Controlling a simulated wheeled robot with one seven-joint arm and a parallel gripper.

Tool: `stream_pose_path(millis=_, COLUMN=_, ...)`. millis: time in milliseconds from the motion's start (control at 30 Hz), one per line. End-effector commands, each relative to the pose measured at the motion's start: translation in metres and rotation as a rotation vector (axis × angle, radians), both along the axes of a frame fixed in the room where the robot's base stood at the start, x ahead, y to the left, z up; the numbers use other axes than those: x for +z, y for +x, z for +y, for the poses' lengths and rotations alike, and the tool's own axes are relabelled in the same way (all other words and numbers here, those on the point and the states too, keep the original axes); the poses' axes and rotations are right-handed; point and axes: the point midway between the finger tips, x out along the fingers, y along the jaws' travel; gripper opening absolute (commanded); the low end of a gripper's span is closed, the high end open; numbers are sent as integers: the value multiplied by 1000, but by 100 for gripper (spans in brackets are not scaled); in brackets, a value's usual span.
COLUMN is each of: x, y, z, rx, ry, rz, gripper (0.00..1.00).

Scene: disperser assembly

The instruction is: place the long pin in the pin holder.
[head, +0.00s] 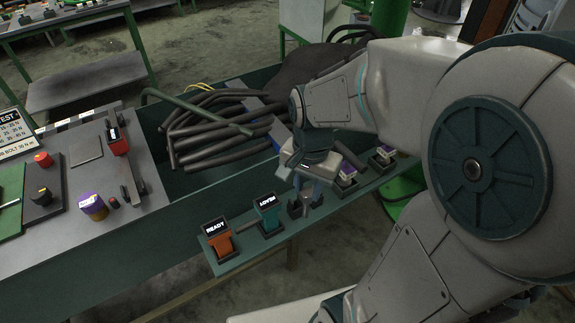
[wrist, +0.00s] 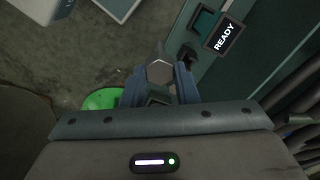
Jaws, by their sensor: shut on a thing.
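My gripper (head: 306,184) points down over the narrow green shelf. In the wrist view its blue fingers (wrist: 160,85) are shut on the long pin (wrist: 160,71), whose grey hexagonal head shows between them. In the head view a small grey end (head: 307,197) shows at the fingertips, but most of the pin is hidden. Small black holders (head: 294,209) stand on the shelf close to the fingertips. I cannot tell which is the pin holder, or whether the pin touches one.
Dark hoses (head: 215,130) lie in the bin behind. A control panel (head: 85,165) is at far left.

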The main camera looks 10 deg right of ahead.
Motion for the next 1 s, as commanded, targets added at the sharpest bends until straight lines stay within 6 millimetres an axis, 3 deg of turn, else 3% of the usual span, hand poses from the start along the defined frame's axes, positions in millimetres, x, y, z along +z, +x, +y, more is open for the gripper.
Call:
stream_pose_path(millis=500, x=-47, y=80, z=-3, rx=-1, ry=0, rz=1, gripper=0)
stream_pose_path(millis=767, x=-59, y=93, z=-4, rx=0, ry=0, rz=0, gripper=0)
stream_pose_path(millis=1000, x=-92, y=92, z=-4, rx=1, ry=0, rz=1, gripper=0)
